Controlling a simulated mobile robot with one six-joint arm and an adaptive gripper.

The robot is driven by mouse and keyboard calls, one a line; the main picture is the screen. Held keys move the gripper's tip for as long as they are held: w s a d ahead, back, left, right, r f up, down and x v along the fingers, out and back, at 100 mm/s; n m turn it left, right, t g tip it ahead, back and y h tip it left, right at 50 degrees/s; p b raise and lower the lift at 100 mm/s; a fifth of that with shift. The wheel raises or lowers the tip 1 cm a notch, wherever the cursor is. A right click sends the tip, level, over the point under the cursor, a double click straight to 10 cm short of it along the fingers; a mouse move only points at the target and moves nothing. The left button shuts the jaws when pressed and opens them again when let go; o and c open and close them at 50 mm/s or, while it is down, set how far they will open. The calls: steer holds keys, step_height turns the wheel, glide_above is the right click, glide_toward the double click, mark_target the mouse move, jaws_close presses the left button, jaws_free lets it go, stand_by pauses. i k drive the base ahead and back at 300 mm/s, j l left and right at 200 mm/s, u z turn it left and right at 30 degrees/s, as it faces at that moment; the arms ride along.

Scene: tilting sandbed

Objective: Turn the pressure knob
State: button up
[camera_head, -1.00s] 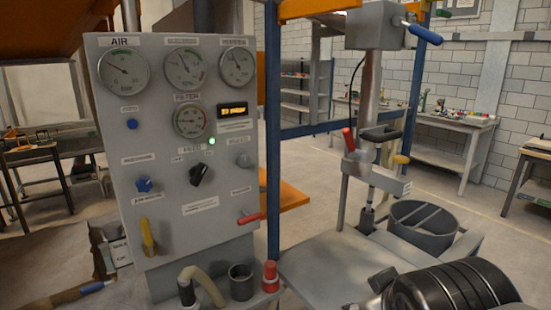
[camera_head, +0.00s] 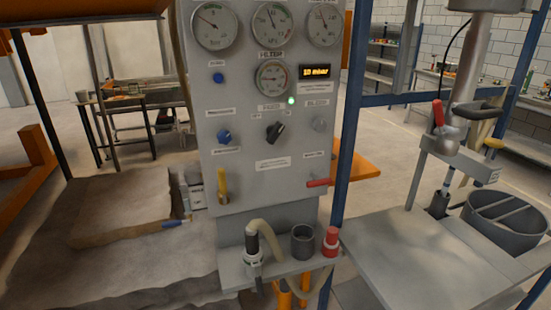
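The control panel (camera_head: 245,185) is a grey upright box in the middle of the camera_head view. A blue knob (camera_head: 224,136) sits on its left side, under a small label that looks like the pressure one but is too blurred to read surely. A black knob (camera_head: 275,131) sits in the middle of the panel, its pointer tilted to the upper right. A grey knob (camera_head: 319,124) is to its right. All three knobs are unobstructed and nothing touches them. My gripper is not in view.
Gauges (camera_head: 272,77) and a lit display (camera_head: 315,72) are above the knobs. A yellow lever (camera_head: 222,186) and red lever (camera_head: 317,183) stick out below. A shelf (camera_head: 285,268) holds a hose, dark cup and red-topped piece. A blue post (camera_head: 350,130) stands right of the panel.

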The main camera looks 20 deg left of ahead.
mark_target(224, 137)
steer(key=k+u, duration=0.1)
steer(key=u, duration=1.05)
